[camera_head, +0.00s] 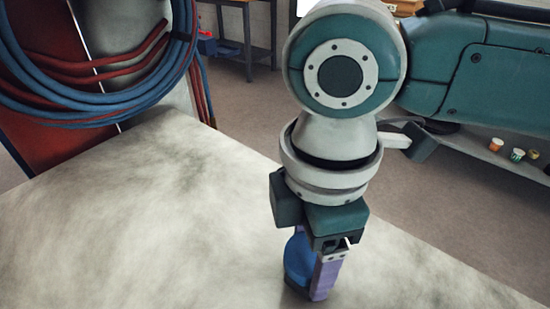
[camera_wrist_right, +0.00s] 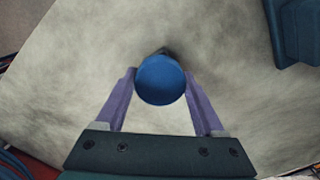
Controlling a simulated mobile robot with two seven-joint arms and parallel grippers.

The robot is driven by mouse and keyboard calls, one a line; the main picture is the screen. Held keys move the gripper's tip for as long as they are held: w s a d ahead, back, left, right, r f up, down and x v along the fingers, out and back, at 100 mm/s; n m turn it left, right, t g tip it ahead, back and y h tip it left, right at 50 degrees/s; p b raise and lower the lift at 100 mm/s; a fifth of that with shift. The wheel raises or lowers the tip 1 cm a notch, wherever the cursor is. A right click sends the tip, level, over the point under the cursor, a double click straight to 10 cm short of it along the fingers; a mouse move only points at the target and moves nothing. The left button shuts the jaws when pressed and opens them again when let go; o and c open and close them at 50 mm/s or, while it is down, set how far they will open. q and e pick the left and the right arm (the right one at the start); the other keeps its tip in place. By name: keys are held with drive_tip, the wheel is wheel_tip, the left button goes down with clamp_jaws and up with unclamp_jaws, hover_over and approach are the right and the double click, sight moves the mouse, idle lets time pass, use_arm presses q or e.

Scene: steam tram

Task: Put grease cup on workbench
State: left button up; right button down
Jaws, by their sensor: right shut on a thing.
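The blue grease cup (camera_head: 298,258) is between the purple fingers of my right gripper (camera_head: 322,285), which points straight down and is shut on it. In the right wrist view the cup's round blue top (camera_wrist_right: 161,80) shows between the two fingertips (camera_wrist_right: 160,88). The cup is over the pale, mottled top of what looks like the workbench (camera_head: 120,230), near its right edge. Its lower end is at or very close to the surface; I cannot tell whether it touches. Part of the cup is hidden by a finger. My left gripper is out of view.
The bench top around the cup is bare, with wide free room to the left. Blue and red hoses (camera_head: 95,75) hang at the far left edge. At the right, a low grey shelf (camera_head: 475,150) holds small cups (camera_head: 496,144). A dark table (camera_head: 245,45) stands behind.

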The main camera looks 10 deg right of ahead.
drive_tip(key=shift+f, duration=0.15)
unclamp_jaws()
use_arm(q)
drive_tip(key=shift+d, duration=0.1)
